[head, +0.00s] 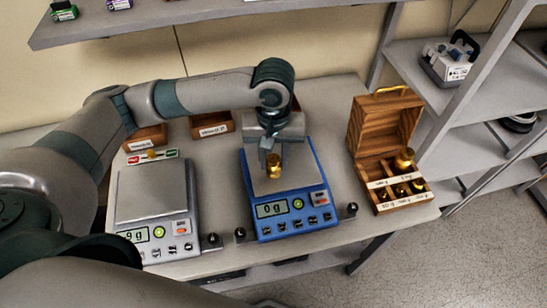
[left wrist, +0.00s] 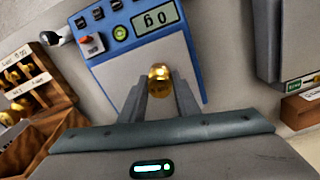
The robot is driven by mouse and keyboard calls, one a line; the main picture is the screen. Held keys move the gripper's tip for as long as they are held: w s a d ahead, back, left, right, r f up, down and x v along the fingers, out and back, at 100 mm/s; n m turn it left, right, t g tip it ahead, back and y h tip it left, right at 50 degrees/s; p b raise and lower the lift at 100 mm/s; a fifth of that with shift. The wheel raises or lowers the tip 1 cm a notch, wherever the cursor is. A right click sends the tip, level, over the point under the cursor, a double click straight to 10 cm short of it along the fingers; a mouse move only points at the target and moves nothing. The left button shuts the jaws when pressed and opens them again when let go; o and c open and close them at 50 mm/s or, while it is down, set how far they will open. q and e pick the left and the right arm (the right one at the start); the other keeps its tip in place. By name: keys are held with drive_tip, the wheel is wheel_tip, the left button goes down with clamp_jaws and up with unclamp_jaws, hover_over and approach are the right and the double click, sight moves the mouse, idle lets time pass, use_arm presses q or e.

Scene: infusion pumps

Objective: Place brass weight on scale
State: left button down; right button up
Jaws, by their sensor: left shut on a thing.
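A brass weight (head: 273,165) is held upright between the fingertips of my left gripper (head: 274,154), over the blue scale (head: 310,185). The scale's display reads 0 g. In the left wrist view the weight (left wrist: 160,76) sits between the two fingers of my left gripper (left wrist: 160,92), with the blue scale (left wrist: 112,70) beyond it. I cannot tell how small the gap between the weight and the pan is. A grey scale (head: 152,190) stands to the left, its display partly covered by my arm. My right gripper is not in view.
An open wooden weight box (head: 386,125) with several brass weights stands right of the blue scale. Two small labelled wooden boxes (head: 212,125) sit behind the scales. Small black-knobbed objects stand near the table's front edge. A shelf rack (head: 455,110) is at the right.

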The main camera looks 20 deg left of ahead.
use_arm(q)
drive_tip(key=shift+f, duration=0.15)
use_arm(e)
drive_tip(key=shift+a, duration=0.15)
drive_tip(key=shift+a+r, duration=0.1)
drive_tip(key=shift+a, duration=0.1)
use_arm(q)
drive_tip(key=c, duration=1.3)
unclamp_jaws()
drive_tip(key=shift+f, duration=0.15)
drive_tip(key=shift+c, duration=0.2)
